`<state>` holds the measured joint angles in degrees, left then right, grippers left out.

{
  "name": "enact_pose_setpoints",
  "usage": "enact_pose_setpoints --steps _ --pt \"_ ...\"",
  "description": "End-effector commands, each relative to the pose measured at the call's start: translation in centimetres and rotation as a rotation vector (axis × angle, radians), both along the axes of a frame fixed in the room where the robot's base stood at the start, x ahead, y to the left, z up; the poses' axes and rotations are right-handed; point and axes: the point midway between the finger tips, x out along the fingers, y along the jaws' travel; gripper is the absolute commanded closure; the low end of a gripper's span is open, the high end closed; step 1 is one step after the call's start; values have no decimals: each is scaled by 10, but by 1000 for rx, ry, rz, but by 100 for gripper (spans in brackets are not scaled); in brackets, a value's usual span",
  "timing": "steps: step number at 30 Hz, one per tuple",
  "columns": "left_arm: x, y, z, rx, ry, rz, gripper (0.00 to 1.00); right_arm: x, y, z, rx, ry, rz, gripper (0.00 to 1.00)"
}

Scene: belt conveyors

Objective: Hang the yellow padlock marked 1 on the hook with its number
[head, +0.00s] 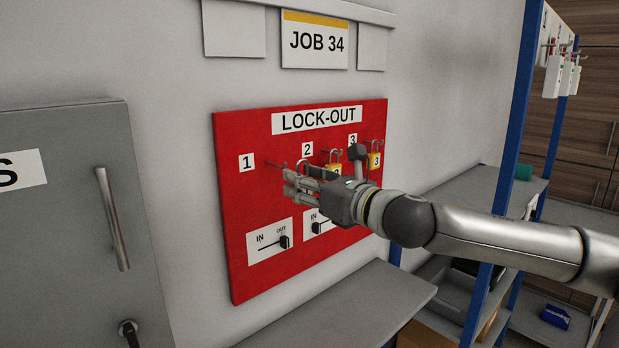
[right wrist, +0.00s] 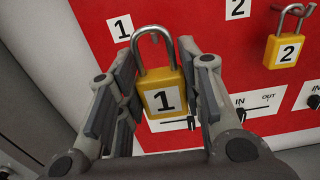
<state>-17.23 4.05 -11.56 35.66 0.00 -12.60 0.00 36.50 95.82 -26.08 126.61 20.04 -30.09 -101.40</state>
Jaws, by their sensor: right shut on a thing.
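My right gripper (head: 292,182) is shut on the yellow padlock marked 1 (right wrist: 164,84), just in front of the red lock-out board (head: 240,215). In the right wrist view the padlock is upright between the two fingers, its grey shackle (right wrist: 143,47) on top and its number facing the camera. In the head view the gripper mostly hides its body. The number 1 label (head: 246,162) is on the board's left side, with a thin hook (head: 278,164) to its right. I cannot tell whether the shackle touches the hook. My left gripper is not in view.
A yellow padlock marked 2 (right wrist: 283,50) hangs under its label, and one marked 3 (head: 376,161) hangs farther right. IN/OUT switches (head: 270,241) sit lower on the board. A grey cabinet (head: 70,220) stands left, and a shelf (head: 350,305) is below.

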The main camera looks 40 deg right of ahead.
Motion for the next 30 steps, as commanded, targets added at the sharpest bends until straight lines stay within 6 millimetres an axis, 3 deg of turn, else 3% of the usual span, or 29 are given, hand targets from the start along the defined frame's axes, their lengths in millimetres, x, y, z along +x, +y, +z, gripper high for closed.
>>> enact_pose_setpoints --steps 10,30 --pt "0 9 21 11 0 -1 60 21 2 1 4 -1 1 91" --pt "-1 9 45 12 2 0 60 61 5 -4 3 -1 1 91"
